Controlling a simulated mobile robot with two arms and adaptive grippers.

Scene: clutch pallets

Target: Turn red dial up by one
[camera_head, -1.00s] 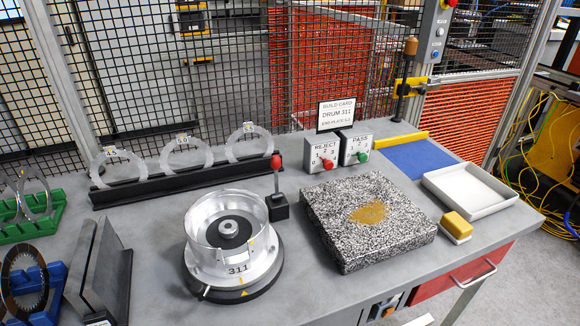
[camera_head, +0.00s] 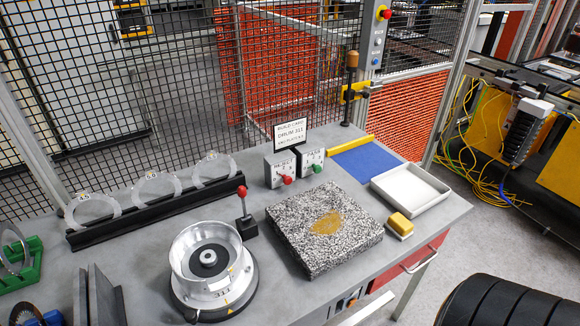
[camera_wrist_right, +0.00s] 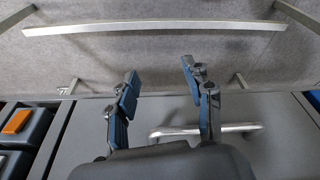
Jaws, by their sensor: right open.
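The red dial (camera_head: 287,180) is on the front of the REJECT box (camera_head: 281,170), towards the back of the grey bench. The PASS box (camera_head: 312,162) with a green dial (camera_head: 317,168) stands just right of it. The red dial's exact setting is too small to read. My right gripper (camera_wrist_right: 158,82) shows in the right wrist view with its two fingers apart and nothing between them. It is away from the dials, which that view does not show. My left gripper is in neither view.
A speckled stone plate (camera_head: 290,226) lies in front of the boxes. A red-knobbed lever (camera_head: 243,205) and a metal drum (camera_head: 206,262) stand to the left. A white tray (camera_head: 445,199) and yellow block (camera_head: 400,223) are right. A metal bar handle (camera_wrist_right: 205,132) is near my right gripper.

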